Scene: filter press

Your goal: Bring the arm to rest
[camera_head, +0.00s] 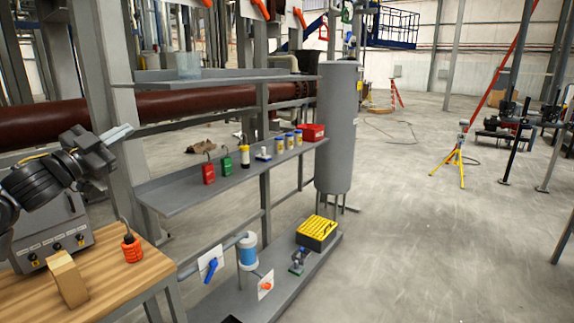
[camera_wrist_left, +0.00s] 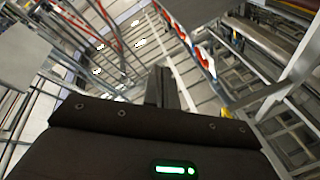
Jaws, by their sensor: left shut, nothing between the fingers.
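My left arm comes in from the left in the head view, raised above the wooden table. Its gripper (camera_head: 118,133) points to the right and slightly up, in front of a grey post. It is apart from the table and the shelves. In the left wrist view the fingers (camera_wrist_left: 162,85) are together with nothing between them, and they point toward the upper structure and roof. My right gripper is not in view.
The wooden table (camera_head: 125,279) holds a red-orange padlock-like item (camera_head: 131,247), a wooden block (camera_head: 68,280) and a grey control box (camera_head: 50,238). Grey shelves (camera_head: 180,198) with small items stand right of the arm. Open floor (camera_head: 420,250) lies farther right.

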